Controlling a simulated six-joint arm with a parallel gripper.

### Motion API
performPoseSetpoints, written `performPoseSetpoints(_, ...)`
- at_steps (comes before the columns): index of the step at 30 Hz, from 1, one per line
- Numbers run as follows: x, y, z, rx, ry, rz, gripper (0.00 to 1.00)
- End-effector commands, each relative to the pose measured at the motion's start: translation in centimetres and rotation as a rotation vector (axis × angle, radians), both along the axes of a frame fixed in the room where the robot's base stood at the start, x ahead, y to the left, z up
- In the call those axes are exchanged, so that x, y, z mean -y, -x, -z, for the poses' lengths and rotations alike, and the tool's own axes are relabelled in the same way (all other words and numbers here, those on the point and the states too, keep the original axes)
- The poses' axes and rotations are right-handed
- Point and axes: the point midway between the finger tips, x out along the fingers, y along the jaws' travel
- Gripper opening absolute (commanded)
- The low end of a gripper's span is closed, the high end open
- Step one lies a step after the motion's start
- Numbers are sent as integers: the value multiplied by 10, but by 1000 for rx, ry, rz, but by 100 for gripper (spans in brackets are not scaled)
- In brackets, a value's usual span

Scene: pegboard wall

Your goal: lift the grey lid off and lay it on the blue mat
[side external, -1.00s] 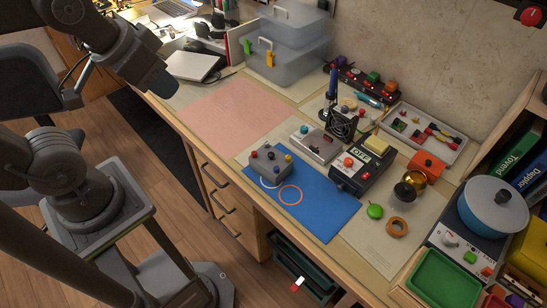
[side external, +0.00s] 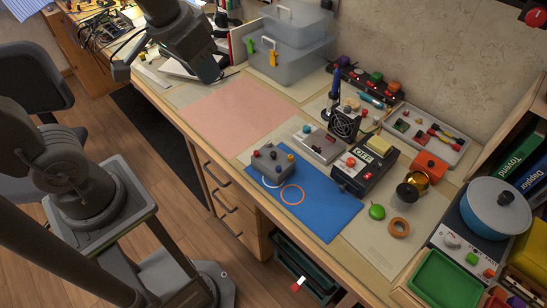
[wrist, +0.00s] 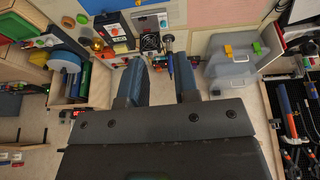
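The grey lid (side external: 497,200) with a dark knob sits on a blue pot (side external: 486,226) at the right of the bench. The pot also shows at the left of the wrist view (wrist: 66,62). The blue mat (side external: 325,222) lies flat near the bench's front edge. My gripper (wrist: 164,78) is open and empty, its two blue fingers apart. In the side view it is at the upper left, above the far end of the bench, far from the lid.
A grey knobbed box (side external: 272,162) and an orange ring (side external: 292,195) lie on the mat's left part; its right part is clear. A black device (side external: 365,170) stands behind the mat.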

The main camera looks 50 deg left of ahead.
Motion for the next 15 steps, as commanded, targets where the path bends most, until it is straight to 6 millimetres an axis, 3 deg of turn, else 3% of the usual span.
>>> performPoseSetpoints(1, 6, -17, 6, -39, 3, 1, 28)
performPoseSetpoints(8, 33, -85, 45, -176, 10, -21, 28)
performPoseSetpoints(15, 64, -138, 111, -302, 0, -47, 28)
